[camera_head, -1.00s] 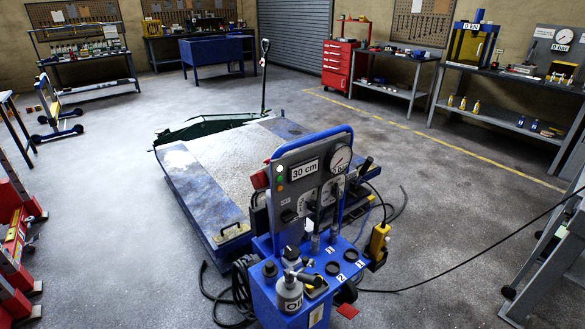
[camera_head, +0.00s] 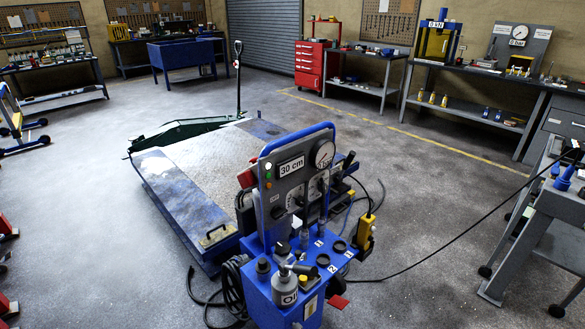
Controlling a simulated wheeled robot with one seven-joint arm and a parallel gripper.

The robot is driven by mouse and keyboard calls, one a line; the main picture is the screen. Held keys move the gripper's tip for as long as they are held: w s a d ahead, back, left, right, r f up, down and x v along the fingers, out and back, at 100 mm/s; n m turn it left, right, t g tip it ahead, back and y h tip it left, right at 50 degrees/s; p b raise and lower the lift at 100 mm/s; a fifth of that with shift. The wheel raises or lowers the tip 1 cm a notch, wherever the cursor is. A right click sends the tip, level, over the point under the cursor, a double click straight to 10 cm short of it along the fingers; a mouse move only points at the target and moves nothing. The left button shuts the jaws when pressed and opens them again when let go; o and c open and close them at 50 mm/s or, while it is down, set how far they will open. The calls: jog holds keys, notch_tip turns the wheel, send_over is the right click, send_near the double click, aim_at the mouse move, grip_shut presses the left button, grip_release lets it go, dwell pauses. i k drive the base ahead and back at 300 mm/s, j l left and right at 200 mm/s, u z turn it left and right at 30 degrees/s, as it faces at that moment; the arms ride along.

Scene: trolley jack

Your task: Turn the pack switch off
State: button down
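The blue hydraulic pack (camera_head: 262,292) stands in the lower middle of the view. Its upright grey panel (camera_head: 290,180) carries a "30 cm" display (camera_head: 291,167), a round gauge (camera_head: 323,153) and a lit green lamp (camera_head: 267,170). Small dark controls sit lower on the panel, and a red part (camera_head: 247,177) sticks out at its left edge. Which of these is the pack switch, and its position, I cannot tell at this size. My gripper is not in view.
A low blue lift platform (camera_head: 195,178) lies behind the pack. A yellow hand control (camera_head: 366,233) hangs at the pack's right side. A dark cable (camera_head: 440,255) runs right to a grey trolley (camera_head: 530,245). Looped hoses (camera_head: 230,290) lie to the left. Floor between pack and trolley is otherwise clear.

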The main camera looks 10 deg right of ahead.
aim_at(277, 212)
jog(key=i+l, duration=0.2)
jog(key=i, duration=0.2)
jog(key=i+l+z, duration=0.1)
jog(key=i+l, duration=0.3)
jog(key=i, duration=0.35)
